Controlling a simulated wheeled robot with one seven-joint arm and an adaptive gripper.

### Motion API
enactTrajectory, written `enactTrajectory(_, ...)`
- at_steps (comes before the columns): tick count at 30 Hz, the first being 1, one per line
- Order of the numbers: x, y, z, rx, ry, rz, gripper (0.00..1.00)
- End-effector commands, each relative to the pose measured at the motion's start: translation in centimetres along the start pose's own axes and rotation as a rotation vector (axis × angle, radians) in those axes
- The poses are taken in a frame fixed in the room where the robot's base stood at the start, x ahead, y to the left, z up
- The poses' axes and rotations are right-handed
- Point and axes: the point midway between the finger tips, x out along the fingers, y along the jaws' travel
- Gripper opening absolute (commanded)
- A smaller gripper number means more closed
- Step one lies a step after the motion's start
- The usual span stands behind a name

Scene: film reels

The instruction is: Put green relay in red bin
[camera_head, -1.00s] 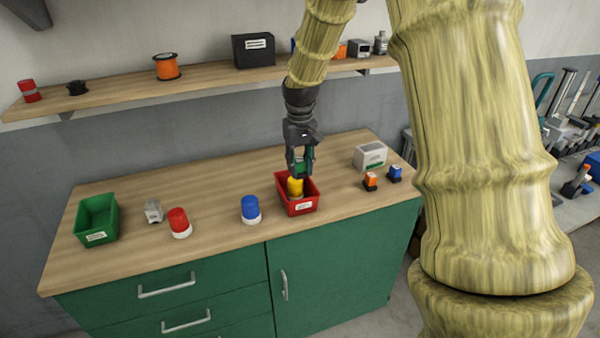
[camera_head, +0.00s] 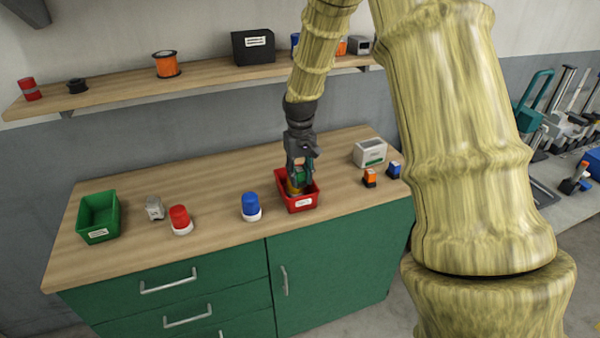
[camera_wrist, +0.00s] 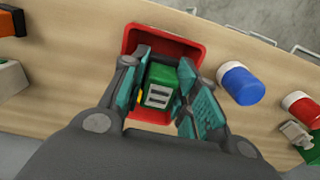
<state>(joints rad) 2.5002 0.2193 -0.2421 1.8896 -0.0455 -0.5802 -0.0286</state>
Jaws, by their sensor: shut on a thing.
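The red bin (camera_head: 301,205) stands on the wooden worktop, right of the blue beacon. It also shows in the wrist view (camera_wrist: 175,39). My gripper (camera_head: 300,187) points down into the bin's opening. In the wrist view my gripper (camera_wrist: 163,95) is shut on the green relay (camera_wrist: 159,78), which sits between its teal fingers, over the bin. A yellow thing in the bin is mostly hidden behind the fingers and relay. Whether the relay touches the bin floor or the yellow thing cannot be told.
A blue beacon (camera_head: 250,204) and a red beacon (camera_head: 180,217) stand left of the bin, with a green bin (camera_head: 98,215) farther left. Orange (camera_head: 370,178) and blue (camera_head: 393,170) relays and a white box (camera_head: 370,150) stand to the right. A shelf (camera_head: 200,79) runs behind.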

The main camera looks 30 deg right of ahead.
Motion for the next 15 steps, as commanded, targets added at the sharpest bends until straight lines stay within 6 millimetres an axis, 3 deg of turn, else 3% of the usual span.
enactTrajectory(5,0.19,-0.01,0.0,0.0,0.0,0.0,0.06)
enactTrajectory(6,0.2,-0.01,0.0,0.0,0.0,0.0,0.35)
enactTrajectory(9,0.2,-0.01,0.0,0.0,0.0,0.0,0.51)
enactTrajectory(15,0.19,-0.01,0.0,0.0,0.0,0.0,0.51)
